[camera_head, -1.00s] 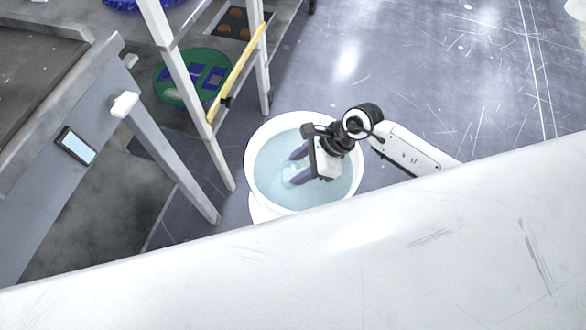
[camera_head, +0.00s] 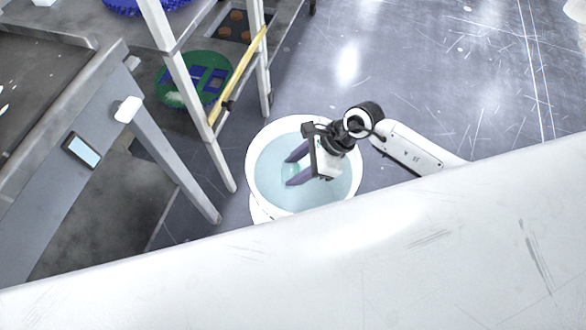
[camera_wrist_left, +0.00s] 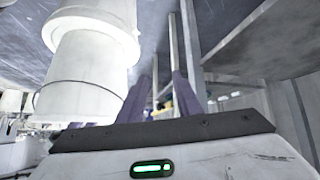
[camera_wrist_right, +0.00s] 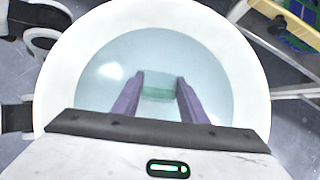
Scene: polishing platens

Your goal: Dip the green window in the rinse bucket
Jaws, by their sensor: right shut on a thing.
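The rinse bucket (camera_head: 253,199) is a white round tub of pale blue water, and it also fills much of the right wrist view (camera_wrist_right: 52,75). My right gripper (camera_head: 290,168) reaches into the bucket from the right, with its purple fingers (camera_wrist_right: 160,88) pointing down inside the rim. It is shut on the green window (camera_wrist_right: 157,94), a small see-through green piece between the fingertips, which shows faintly in the head view. I cannot tell how deep the window sits in the water. My left gripper (camera_wrist_left: 165,76) is outside the head view; its fingers stand apart with nothing between them.
A rack with white posts (camera_head: 187,85) and a yellow strip (camera_head: 238,74) stands left of the bucket. A green round platen (camera_head: 174,98) with blue pieces lies on its shelf. A grey bench with a small screen (camera_head: 82,150) is further left. The floor behind the bucket is clear.

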